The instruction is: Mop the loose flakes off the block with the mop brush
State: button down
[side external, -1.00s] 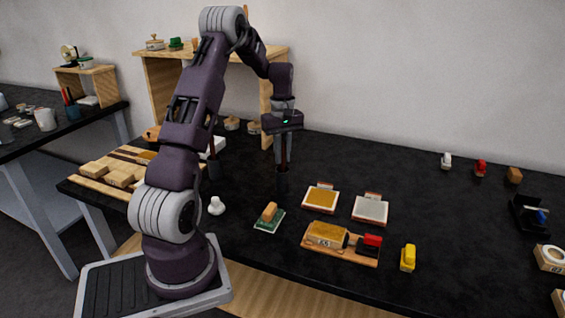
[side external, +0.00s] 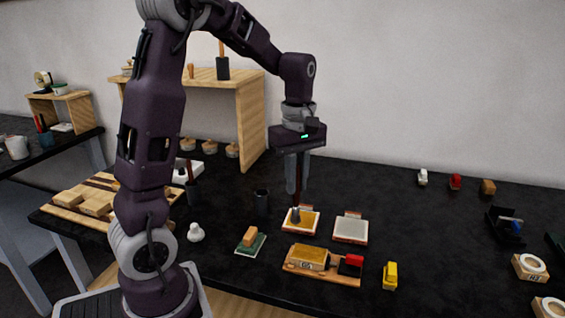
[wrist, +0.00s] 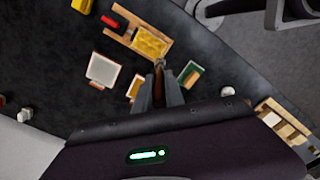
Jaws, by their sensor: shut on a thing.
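The block (side external: 312,252) has a gold top and a numbered label on its front. It sits on a wooden board (side external: 335,279) beside a red clamp-like piece (side external: 351,262). In the wrist view the gold block (wrist: 150,42) lies beyond the brush tip. My gripper (side external: 297,190) points down, shut on the mop brush (side external: 295,214), which has a dark head and reddish handle. The brush hangs head down, over or in front of the gold-filled tray (side external: 305,226); I cannot tell whether it touches. The gripper is behind the block in the side view.
A grey-white tray (side external: 350,229) stands right of the gold one. A dark cup (side external: 262,202) stands behind left. A tan block on a green pad (side external: 250,243), a white knob (side external: 196,233) and a yellow piece (side external: 390,275) are nearby.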

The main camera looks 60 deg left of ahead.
aim_at(297, 213)
jog(key=shift+s+d+f, duration=0.1)
jog(key=shift+d+f, duration=0.1)
jog(key=shift+f, duration=0.85)
jog(key=shift+s+d+f, duration=0.1)
jog(key=shift+d+f, duration=0.05)
jog(key=shift+f, duration=0.85)
jog(key=shift+s+d+f, duration=0.1)
jog(key=shift+d+f, duration=0.1)
jog(key=shift+f, duration=0.85)
jog(key=shift+w+d+f, duration=0.65)
jog(key=shift+w+d, duration=1.8)
jog(key=shift+w, duration=0.05)
jog(key=shift+s+a+f, duration=0.15)
jog(key=shift+s+a, duration=1.1)
jog(key=shift+a, duration=0.05)
jog(key=shift+s+a+f, duration=0.1)
jog(key=shift+s+a, duration=1.15)
jog(key=shift+w+a, duration=0.25)
jog(key=shift+w, duration=0.15)
jog(key=shift+w+d, duration=2.35)
jog(key=shift+s+a, duration=2.25)
jog(key=shift+a, duration=0.05)
jog(key=shift+r, duration=0.25)
jog(key=shift+s+r, duration=0.1)
jog(key=shift+r, duration=3.65)
